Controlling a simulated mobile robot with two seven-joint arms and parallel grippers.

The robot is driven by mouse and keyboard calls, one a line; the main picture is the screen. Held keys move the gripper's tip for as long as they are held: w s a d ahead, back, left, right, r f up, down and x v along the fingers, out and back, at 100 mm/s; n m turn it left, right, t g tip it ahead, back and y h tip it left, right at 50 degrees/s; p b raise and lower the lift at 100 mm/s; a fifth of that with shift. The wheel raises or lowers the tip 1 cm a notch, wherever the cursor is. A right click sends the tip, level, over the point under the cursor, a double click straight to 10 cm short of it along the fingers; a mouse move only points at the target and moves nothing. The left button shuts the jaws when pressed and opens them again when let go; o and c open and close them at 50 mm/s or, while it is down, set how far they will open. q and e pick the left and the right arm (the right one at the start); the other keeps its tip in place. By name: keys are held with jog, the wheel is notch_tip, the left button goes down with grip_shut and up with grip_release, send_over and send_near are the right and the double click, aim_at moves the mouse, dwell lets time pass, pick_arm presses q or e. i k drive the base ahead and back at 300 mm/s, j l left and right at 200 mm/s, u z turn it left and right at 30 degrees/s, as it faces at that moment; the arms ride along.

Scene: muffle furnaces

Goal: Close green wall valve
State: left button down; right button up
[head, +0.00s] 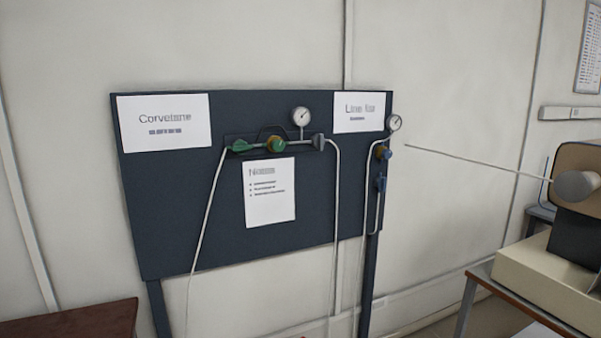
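The green valve handle (240,146) is on the left end of a short horizontal pipe on the dark blue panel (190,220). It looks roughly in line with the pipe, tilted a little, but it is too small to be sure of its angle. Neither of my grippers shows in the head view.
Two gauges (301,117) (394,122), a blue valve (381,184) and thin pipes (207,215) are on the panel. A brown tabletop (70,322) stands lower left. A bench with a beige machine (545,275) is at right. A thin rod (470,160) juts across from the right.

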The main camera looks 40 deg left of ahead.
aim_at(240, 148)
jog(key=i+j+u, duration=0.2)
jog(key=i+u, duration=0.25)
jog(key=i+j+u, duration=0.1)
jog(key=u, duration=0.3)
jog(key=i+u, duration=0.45)
